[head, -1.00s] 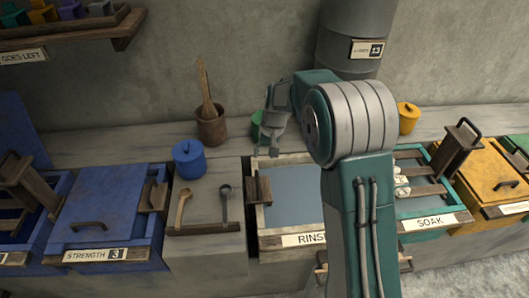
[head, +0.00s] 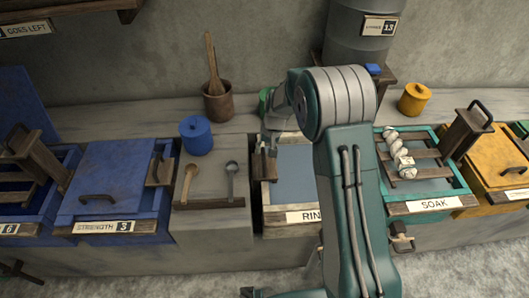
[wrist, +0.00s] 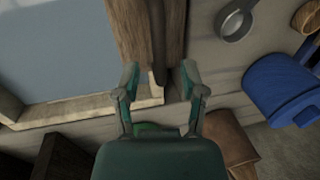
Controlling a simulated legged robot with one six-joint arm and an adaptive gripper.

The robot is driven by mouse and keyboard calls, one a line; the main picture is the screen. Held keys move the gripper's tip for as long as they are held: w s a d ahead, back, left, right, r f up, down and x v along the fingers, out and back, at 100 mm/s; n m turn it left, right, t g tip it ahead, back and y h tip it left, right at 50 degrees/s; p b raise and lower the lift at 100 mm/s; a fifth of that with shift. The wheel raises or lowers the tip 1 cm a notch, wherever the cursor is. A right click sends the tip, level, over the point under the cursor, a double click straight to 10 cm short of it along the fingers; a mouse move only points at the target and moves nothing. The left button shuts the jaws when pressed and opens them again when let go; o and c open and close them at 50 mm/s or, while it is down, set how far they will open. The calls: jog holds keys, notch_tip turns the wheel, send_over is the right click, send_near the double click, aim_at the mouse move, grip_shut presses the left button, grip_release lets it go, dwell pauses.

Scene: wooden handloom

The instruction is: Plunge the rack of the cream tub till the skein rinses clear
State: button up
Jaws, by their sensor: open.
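The cream tub (head: 292,217), labelled with a partly hidden "RIN…" plate, holds flat grey-blue water (head: 297,188). A dark wooden upright (head: 262,166) stands at its left rim. My gripper (head: 270,143) is above that end of the tub. In the wrist view, my gripper (wrist: 160,75) is open and empty, with brown wood (wrist: 145,30) between and beyond its fingertips; I cannot tell whether they touch it. A pale twisted skein (head: 398,150) lies on the slatted rack of the teal SOAK tub (head: 437,205). My arm hides the cream tub's right part.
A closed blue tub (head: 110,180) stands left. Two ladles (head: 232,180) lie beside a blue pot (head: 196,135), which also shows in the wrist view (wrist: 285,90). A yellow tub (head: 495,165) stands right. A grey barrel (head: 350,45) stands behind.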

jog(key=shift+a+f, duration=0.2)
jog(key=shift+f, duration=0.65)
grip_shut()
jog(key=shift+r, duration=0.15)
notch_tip(320, 180, up, 15)
grip_release()
